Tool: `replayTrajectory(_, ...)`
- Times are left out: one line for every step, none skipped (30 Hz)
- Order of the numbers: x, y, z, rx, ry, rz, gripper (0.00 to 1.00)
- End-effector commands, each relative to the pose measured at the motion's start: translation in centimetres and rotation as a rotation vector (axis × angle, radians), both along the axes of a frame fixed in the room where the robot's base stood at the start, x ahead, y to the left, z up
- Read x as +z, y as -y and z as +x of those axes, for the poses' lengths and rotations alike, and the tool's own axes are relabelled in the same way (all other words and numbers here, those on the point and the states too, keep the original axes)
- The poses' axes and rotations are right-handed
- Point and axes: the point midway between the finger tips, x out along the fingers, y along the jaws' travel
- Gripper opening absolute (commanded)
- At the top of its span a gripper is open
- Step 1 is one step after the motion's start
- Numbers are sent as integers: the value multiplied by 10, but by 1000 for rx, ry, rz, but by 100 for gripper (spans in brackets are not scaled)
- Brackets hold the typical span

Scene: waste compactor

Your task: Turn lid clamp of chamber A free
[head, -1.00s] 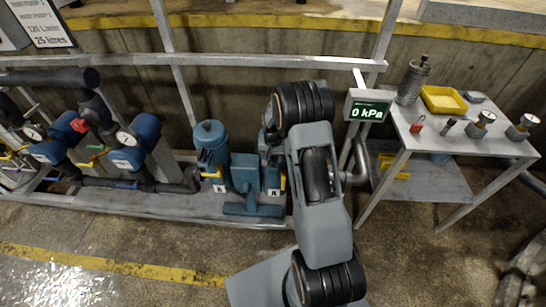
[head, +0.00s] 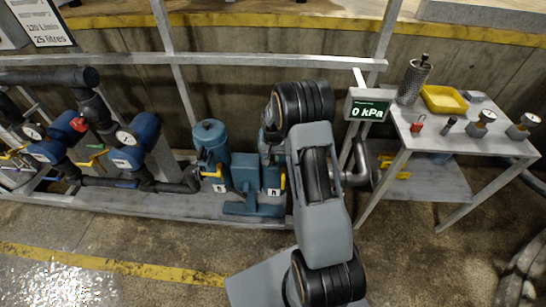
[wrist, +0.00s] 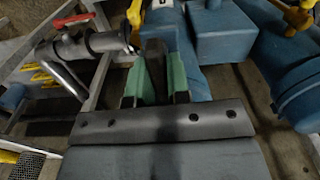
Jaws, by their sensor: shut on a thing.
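In the wrist view, my gripper (wrist: 153,88) shows its two green finger pads shut on a dark upright bar, which looks like the lid clamp (wrist: 153,58). The far end of the clamp lies over a teal vessel body, and its lower part is hidden between the pads. A white-labelled teal housing, likely chamber A (wrist: 190,45), lies just beyond and to the right. In the head view, this teal housing is partly visible (head: 271,176) left of my arm, which hides my gripper and the clamp.
A red-handled valve on a grey pipe (wrist: 75,45) is to the left in the wrist view. A second teal vessel (head: 211,145) stands left in the head view. A display reading 0 kPa (head: 367,111) and a side table (head: 465,148) with small items are to the right.

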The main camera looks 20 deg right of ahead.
Motion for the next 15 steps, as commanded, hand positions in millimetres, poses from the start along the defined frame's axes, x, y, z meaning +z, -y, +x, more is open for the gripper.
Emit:
replayTrajectory(-1, 0, 0, 21, 1, 0, 0)
replayTrajectory(-1, 0, 0, 39, 1, 0, 0)
replayTrajectory(-2, 0, 0, 65, 1, 0, 0)
replayTrajectory(-2, 0, 0, 86, 1, 0, 0)
replayTrajectory(-2, 0, 0, 110, 1, 0, 0)
replayTrajectory(-2, 0, 0, 143, 2, -1, 0)
replayTrajectory(-2, 0, 0, 170, 2, -1, 0)
replayTrajectory(-2, 0, 0, 197, 2, -1, 0)
replayTrajectory(-2, 0, 0, 235, 2, -1, 0)
replayTrajectory(-2, 0, 0, 264, 2, -1, 0)
replayTrajectory(-2, 0, 0, 292, 1, 0, 0)
replayTrajectory(-2, 0, 0, 331, 2, -1, 0)
replayTrajectory(-2, 0, 0, 360, 2, -1, 0)
replayTrajectory(-2, 0, 0, 388, 2, -1, 0)
replayTrajectory(-2, 0, 0, 426, 2, -1, 0)
